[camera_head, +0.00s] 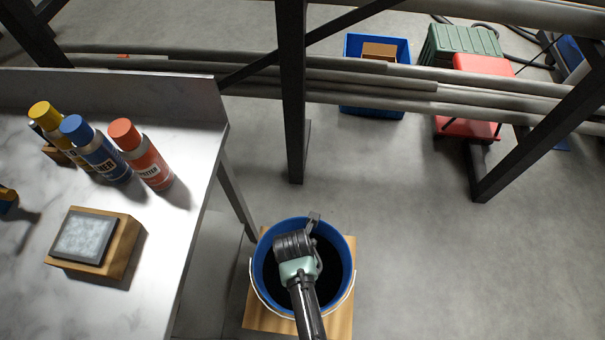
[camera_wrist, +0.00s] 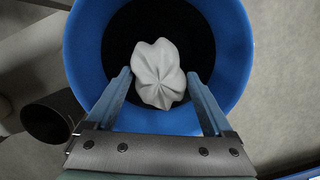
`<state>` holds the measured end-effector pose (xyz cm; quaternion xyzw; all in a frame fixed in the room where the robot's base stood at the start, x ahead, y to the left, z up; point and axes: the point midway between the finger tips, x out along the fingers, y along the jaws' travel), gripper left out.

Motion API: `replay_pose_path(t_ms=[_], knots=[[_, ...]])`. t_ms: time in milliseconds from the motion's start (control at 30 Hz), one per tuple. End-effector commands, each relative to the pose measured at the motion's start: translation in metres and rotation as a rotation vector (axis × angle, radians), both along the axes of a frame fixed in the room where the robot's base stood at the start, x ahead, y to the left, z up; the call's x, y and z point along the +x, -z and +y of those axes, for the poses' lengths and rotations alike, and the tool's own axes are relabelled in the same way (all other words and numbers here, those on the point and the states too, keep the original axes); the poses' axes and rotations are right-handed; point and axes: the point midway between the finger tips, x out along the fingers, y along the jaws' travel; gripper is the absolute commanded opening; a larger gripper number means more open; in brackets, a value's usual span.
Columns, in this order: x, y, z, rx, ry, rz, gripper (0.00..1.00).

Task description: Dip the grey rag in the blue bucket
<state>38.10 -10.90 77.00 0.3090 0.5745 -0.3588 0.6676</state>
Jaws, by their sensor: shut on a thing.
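The blue bucket (camera_head: 262,262) has a white wire handle and a dark inside. It stands on a wooden board on the floor, right of the table. My gripper is over the bucket mouth in the head view; its fingertips are hidden there. In the wrist view, my gripper (camera_wrist: 161,88) is shut on the grey rag (camera_wrist: 158,72), a pale crumpled bundle between the fingers. The bucket (camera_wrist: 235,60) surrounds the rag in this view, with the dark inside behind it. I cannot tell how deep the rag is. The rag is hidden in the head view.
A white table (camera_head: 185,235) on the left holds three spray cans (camera_head: 143,155) and a wooden block (camera_head: 122,250) with a grey pad. A metal frame post (camera_head: 292,100) and horizontal pipes (camera_head: 370,80) stand behind the bucket. Floor to the right is clear.

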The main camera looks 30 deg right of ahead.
Motion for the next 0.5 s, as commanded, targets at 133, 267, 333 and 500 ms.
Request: replay_pose_path(t_ms=[133,267,333,500], knots=[[0.0,0.023,0.0,-0.001,0.0,0.001,0.42],[0.001,0.038,0.0,-0.001,0.0,-0.001,0.42],[0.001,0.047,0.0,-0.001,0.0,-0.001,0.42],[0.001,0.067,0.0,-0.001,0.0,-0.001,0.42]])
